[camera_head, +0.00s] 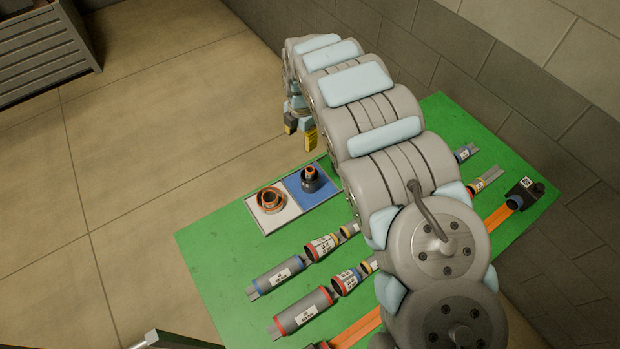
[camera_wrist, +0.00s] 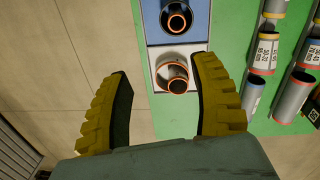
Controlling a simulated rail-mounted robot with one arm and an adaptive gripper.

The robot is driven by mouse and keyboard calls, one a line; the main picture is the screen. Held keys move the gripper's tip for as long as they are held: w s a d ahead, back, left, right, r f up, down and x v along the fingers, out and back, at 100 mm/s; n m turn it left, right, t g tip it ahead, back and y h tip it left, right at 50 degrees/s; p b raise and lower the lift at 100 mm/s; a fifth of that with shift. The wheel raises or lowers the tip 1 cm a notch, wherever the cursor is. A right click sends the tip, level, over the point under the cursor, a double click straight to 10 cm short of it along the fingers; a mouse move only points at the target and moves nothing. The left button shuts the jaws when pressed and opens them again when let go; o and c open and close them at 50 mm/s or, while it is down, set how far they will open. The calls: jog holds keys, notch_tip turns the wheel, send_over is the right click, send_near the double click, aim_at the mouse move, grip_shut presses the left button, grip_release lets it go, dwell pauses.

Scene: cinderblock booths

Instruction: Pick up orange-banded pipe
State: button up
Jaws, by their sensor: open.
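A short grey pipe piece with orange bands (camera_wrist: 173,77) sits on the white pad (camera_wrist: 190,51) in the wrist view. It also shows on the white pad in the head view (camera_head: 270,199). A darker fitting with an orange ring (camera_head: 310,178) stands on the blue pad (camera_head: 322,194) beside it, also seen at the top of the wrist view (camera_wrist: 176,19). My gripper (camera_head: 301,134) is open and empty, above and beyond the pads. In the wrist view its yellow fingers (camera_wrist: 163,68) are spread, with the banded pipe ahead between them, nearer the right finger, apart from both.
Several labelled grey pipes with coloured ends, such as a blue-ended one (camera_head: 276,274) and a red-ended one (camera_head: 303,311), lie in rows on the green table (camera_head: 215,259). A black block (camera_head: 523,195) stands at the far right near the cinderblock wall (camera_head: 480,62). A grey crate (camera_head: 42,50) is at upper left.

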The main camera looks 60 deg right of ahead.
jog(key=s, duration=0.3)
jog(key=b, duration=0.5)
send_over(309, 169)
jog(key=shift+g, duration=0.4)
jog(key=f, duration=0.4)
jog(key=s+f, duration=0.1)
jog(key=f, duration=0.1)
jog(key=shift+a+f, duration=0.35)
jog(key=shift+f, duration=0.05)
jog(key=shift+w+d+f+p, duration=0.1)
jog(key=shift+f+p, duration=0.4)
jog(key=shift+f, duration=1.75)
jog(key=shift+w+d+f+p, duration=0.15)
jog(key=shift+f+p, duration=0.05)
jog(key=shift+f, duration=0.6)
jog(key=shift+w+d+f+p, duration=0.1)
jog(key=shift+w+f+p, duration=0.05)
jog(key=shift+f, duration=1.65)
grip_shut()
